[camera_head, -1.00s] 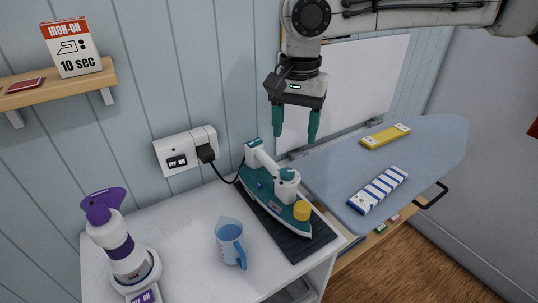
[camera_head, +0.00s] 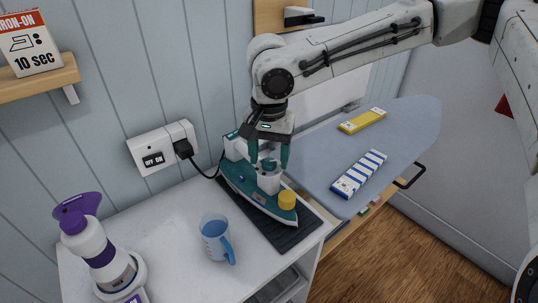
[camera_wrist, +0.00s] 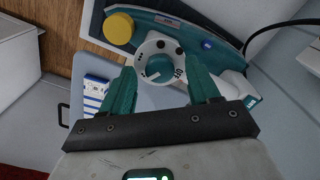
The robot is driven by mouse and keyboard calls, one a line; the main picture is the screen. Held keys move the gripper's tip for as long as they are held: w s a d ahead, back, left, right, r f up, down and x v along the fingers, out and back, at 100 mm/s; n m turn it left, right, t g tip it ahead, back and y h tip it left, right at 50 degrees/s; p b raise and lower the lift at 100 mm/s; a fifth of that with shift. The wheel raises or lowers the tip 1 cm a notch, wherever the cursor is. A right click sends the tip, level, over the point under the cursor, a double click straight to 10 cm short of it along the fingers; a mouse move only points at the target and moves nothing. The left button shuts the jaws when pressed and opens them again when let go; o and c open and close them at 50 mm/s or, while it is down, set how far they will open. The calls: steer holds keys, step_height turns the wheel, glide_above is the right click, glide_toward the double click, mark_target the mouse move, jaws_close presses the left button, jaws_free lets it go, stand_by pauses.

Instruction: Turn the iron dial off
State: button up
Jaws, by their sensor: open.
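The teal and white iron (camera_head: 240,180) stands on a dark ribbed mat (camera_head: 290,238) on the white cabinet top. My gripper (camera_head: 269,164) points down at the dial. In the wrist view its teal fingers (camera_wrist: 160,66) are open, one on each side of the dial. I cannot tell whether they touch it. A yellow knob (camera_head: 287,199) sits beside the dial, outside the fingers.
A black cord runs from the iron to the wall socket (camera_head: 160,149). The ironing board (camera_head: 400,135) on the right holds a yellow box (camera_head: 362,121) and a blue-striped box (camera_head: 358,174).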

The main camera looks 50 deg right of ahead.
steer(key=shift+f, duration=0.1)
steer(key=shift+c, duration=0.3)
steer(key=c, duration=1)
